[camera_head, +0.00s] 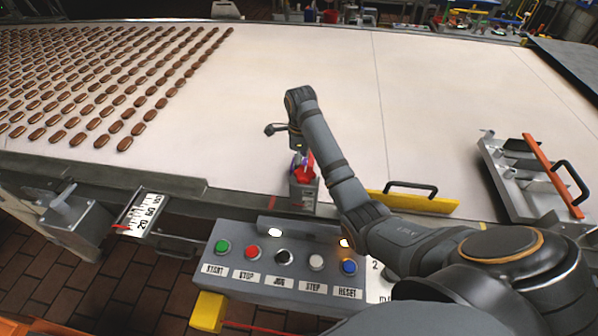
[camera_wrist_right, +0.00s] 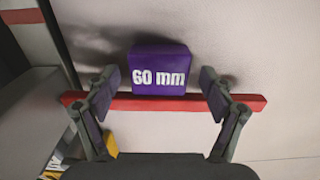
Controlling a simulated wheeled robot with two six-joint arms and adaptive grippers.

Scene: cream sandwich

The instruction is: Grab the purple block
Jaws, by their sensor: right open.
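The purple block (camera_wrist_right: 160,55) shows in the middle of the right wrist view, with "60 mm" in white on the face toward me. My right gripper (camera_wrist_right: 158,82) is open. Its fingertips are to either side of the block's lower part in the picture, with a gap on each side and nothing gripped. In the head view my right gripper (camera_head: 296,146) is over the near edge of the conveyor, and only a small purple patch shows beneath it. My left gripper is not in view.
A red bar (camera_wrist_right: 190,104) runs across below the block, passing behind my fingers. The white belt (camera_head: 430,100) carries rows of brown biscuits (camera_head: 95,85) at left. A button panel (camera_head: 285,262) stands in front. A yellow bar with a handle (camera_head: 440,204) and a metal frame (camera_head: 505,195) lie right.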

